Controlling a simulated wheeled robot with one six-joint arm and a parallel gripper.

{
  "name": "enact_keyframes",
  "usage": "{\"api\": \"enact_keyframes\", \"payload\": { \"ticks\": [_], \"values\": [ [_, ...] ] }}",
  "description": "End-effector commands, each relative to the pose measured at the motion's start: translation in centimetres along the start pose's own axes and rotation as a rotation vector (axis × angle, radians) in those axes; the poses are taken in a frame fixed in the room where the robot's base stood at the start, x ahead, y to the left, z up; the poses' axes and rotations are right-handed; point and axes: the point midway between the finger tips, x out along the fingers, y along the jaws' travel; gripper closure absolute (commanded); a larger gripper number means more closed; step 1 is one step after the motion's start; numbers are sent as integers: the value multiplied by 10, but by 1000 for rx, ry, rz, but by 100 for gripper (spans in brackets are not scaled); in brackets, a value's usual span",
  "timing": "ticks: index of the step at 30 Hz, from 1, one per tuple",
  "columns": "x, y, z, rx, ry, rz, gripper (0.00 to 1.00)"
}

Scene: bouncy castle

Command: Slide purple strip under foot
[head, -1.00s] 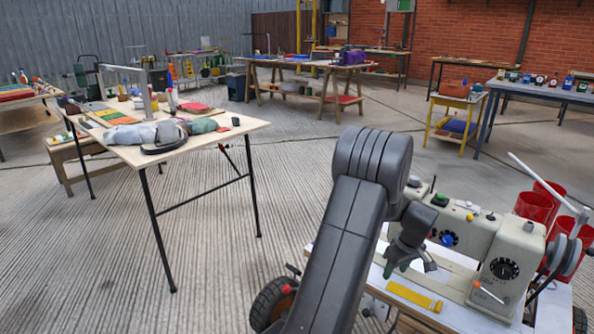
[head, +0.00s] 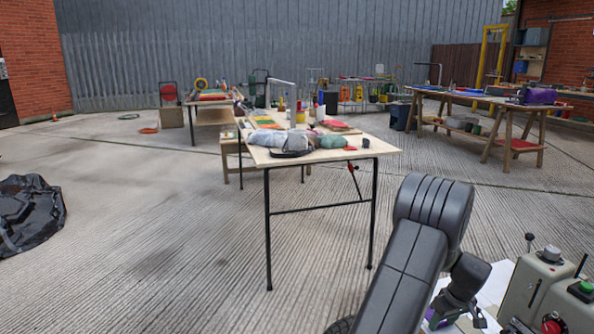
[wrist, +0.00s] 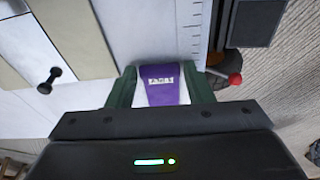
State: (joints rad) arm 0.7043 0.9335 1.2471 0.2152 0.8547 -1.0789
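A purple strip (wrist: 160,88) with a pale printed label lies between the two green fingers of my gripper (wrist: 161,72) in the wrist view. In the head view my gripper (head: 458,318) is low at the lower right, over the white work table.
The wrist view shows the white table top (wrist: 110,95) with a ruler scale (wrist: 194,30), a small black knob (wrist: 48,82) and a red-tipped lever (wrist: 234,79). A wooden table (head: 375,148) with cloths stands left. Concrete floor between is clear.

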Motion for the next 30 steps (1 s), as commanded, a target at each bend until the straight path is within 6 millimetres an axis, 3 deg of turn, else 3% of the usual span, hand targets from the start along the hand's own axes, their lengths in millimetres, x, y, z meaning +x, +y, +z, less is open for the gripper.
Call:
{"api": "enact_keyframes", "payload": {
  "ticks": [1,3,17,30],
  "values": [
    [0,0,0,0,0,0,63],
    [0,0,0,0,0,0,73],
    [-1,0,0,0,0,0,74],
    [-16,0,-3,0,1,1,74]
  ]
}}
